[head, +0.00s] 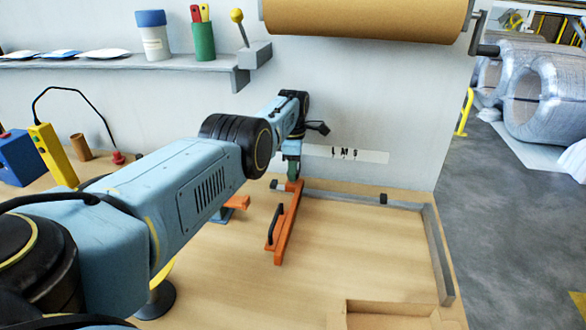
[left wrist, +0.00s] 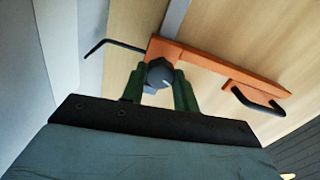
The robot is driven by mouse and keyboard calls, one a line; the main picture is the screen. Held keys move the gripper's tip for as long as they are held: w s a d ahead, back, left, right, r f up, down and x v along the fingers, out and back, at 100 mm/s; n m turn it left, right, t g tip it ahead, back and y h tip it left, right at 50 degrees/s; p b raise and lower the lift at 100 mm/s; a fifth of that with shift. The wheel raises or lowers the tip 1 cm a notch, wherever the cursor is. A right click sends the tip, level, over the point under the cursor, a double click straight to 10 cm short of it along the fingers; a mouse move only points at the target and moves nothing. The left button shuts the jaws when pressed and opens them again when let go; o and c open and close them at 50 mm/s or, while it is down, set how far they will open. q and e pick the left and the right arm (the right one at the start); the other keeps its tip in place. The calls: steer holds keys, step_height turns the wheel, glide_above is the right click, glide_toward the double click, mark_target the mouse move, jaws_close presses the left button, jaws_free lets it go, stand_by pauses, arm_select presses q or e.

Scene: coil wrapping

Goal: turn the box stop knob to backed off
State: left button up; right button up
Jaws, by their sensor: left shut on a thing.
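The box stop is an orange bar (head: 284,238) with a black handle, at the back of the wooden table below the wall. In the left wrist view the orange bar (left wrist: 222,66) runs across the top, with a dark grey round knob (left wrist: 160,73) at its near end. My left gripper (left wrist: 159,88) has its two green fingers on either side of this knob and is shut on it. In the head view my left gripper (head: 293,168) reaches down onto the bar's far end and hides the knob. My right gripper is in neither view.
A grey rail (head: 340,196) runs along the table's back, and a grey side fence (head: 438,250) stands at the right. A strip marked L M S (head: 346,154) is on the wall. A brown roll (head: 365,18) hangs above. Bare table lies right of the bar.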

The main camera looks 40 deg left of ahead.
arm_select(q)
steer(key=shift+s+d+f, duration=0.1)
steer(key=shift+s+f, duration=0.05)
steer(key=shift+f, duration=0.15)
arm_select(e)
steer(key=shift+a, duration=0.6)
arm_select(q)
steer(key=o, duration=0.7)
steer(key=shift+o, duration=1.4)
steer(key=shift+r, duration=0.3)
steer(key=shift+r+p, duration=0.35)
steer(key=r+p, duration=0.1)
steer(key=r, duration=0.1)
steer(key=r+p, duration=0.1)
steer(key=r, duration=0.1)
steer(key=r+p, duration=0.2)
steer(key=shift+w+r, duration=0.1)
steer(key=shift+w, duration=0.15)
step_height(320, 180, up, 5)
steer(key=shift+f, duration=0.1)
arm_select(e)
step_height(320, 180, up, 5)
